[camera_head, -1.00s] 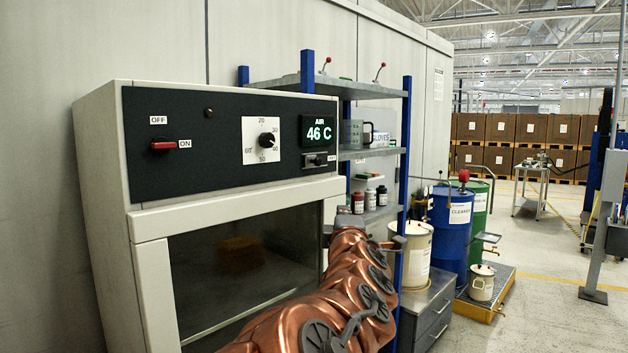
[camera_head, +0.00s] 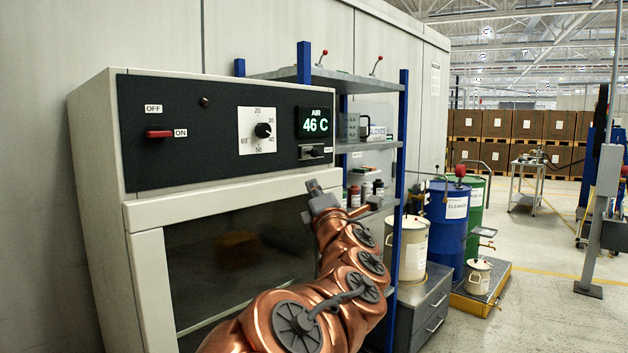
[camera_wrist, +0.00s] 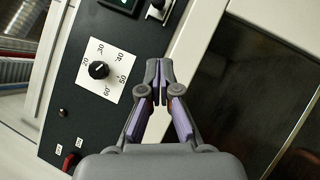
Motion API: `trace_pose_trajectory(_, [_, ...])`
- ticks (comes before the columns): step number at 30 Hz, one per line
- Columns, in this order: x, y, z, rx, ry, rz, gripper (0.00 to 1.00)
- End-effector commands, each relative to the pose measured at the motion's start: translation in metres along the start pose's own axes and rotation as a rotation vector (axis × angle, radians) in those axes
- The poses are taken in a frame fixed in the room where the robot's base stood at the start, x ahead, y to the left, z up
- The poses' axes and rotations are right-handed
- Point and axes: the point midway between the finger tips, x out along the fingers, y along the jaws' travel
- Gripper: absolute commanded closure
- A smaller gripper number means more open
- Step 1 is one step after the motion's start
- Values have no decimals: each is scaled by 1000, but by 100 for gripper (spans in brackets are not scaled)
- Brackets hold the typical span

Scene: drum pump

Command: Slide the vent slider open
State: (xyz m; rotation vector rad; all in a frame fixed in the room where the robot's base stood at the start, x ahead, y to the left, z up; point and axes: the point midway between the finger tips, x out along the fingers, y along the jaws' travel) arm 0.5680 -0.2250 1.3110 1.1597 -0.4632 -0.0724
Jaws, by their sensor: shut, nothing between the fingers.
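The vent slider (camera_head: 314,152) is a small dark slot plate with a light knob, below the green AIR display on the black panel of the oven-like cabinet. Its label at the right is too small to read. In the wrist view the slider (camera_wrist: 158,9) shows at the top edge, partly cut off. My gripper (camera_head: 313,187) is just below the panel, in front of the pale strip above the window, and apart from the slider. In the wrist view my gripper (camera_wrist: 159,72) is shut with its fingertips together and empty, and the slider lies beyond the tips.
The panel carries a red switch (camera_head: 159,134), a round dial (camera_head: 262,130) and the AIR display (camera_head: 314,122) reading 46 C. A dark window (camera_head: 235,255) is below. A shelf rack with blue posts (camera_head: 402,180) stands close at the right, with drums beyond it.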

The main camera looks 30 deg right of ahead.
Motion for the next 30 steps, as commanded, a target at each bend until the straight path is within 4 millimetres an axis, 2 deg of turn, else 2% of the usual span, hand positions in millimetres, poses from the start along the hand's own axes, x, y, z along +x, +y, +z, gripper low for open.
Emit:
trace_pose_trajectory(20, [90,2,1,3,1,2,100])
trace_pose_trajectory(24, [104,4,16,0,-1,3,100])
trace_pose_trajectory(30, [114,2,26,1,-1,2,100])
